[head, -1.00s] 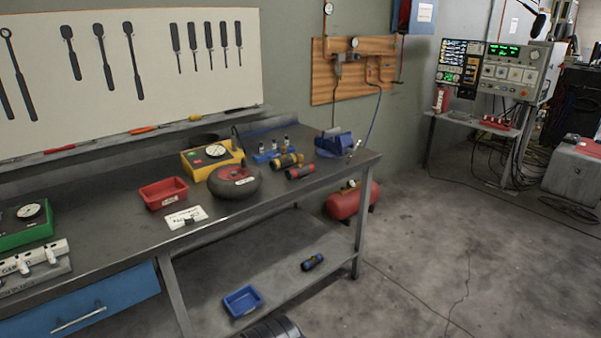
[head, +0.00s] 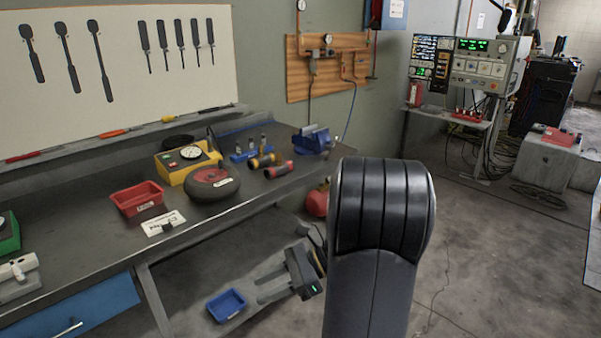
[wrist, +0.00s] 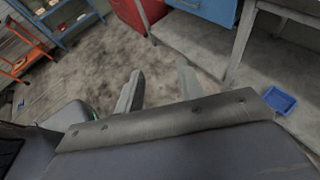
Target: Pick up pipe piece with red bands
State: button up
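The pipe piece with red bands (head: 278,169) lies on the workbench top near its right end, dark in the middle with red ends. It is right of the pipe piece with yellow bands (head: 261,161). My gripper (head: 262,290) is below the bench top, by the lower shelf, well apart from the red-banded piece. Its two fingers are spread and hold nothing. They also show apart in the wrist view (wrist: 160,85), over floor. The red-banded piece is not seen in the wrist view.
The bench (head: 100,233) also holds a red bin (head: 137,199), a round dark gauge piece (head: 212,184), a yellow gauge box (head: 188,160) and a blue vise (head: 313,139). A blue tray (head: 226,305) sits on the lower shelf. Open floor lies right.

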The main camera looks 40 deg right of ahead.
aim_at(275, 171)
jog(key=i+l+z, duration=0.25)
jog(key=i+z, duration=0.2)
jog(key=i+l+z, duration=0.1)
jog(key=i+z, duration=0.4)
jog(key=i, duration=1.15)
